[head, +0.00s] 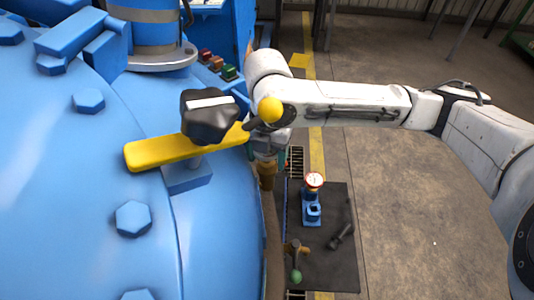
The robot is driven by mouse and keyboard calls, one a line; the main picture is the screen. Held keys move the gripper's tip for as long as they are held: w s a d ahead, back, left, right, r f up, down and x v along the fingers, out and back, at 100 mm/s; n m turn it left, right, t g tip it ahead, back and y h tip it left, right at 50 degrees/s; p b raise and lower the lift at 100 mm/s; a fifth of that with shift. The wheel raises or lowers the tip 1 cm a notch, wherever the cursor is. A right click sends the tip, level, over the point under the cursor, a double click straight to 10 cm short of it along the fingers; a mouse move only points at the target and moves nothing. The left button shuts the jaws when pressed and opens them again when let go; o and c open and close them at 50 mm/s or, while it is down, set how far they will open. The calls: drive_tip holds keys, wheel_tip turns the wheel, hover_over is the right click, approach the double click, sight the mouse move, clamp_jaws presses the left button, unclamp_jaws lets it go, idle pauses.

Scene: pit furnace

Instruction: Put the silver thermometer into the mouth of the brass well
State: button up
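My gripper (266,150) hangs below the white wrist of my arm, at the right edge of the blue furnace body. Its fingers are small and mostly hidden, so I cannot tell whether they are open or shut. A brass-coloured cylinder (266,174) shows right below it; it may be the brass well, but its mouth is not clear. I cannot tell whether the gripper touches it. I cannot make out a silver thermometer for certain.
A yellow bar (165,151) and a black knob with a white stripe (209,116) stand out from the blue furnace (70,200). A dark mat (335,270) bears a dark tool (342,236). A green-ended brass handle (296,262) is nearby. Floor at right is clear.

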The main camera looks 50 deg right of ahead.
drive_tip(key=o, duration=0.5)
drive_tip(key=shift+r, duration=0.1)
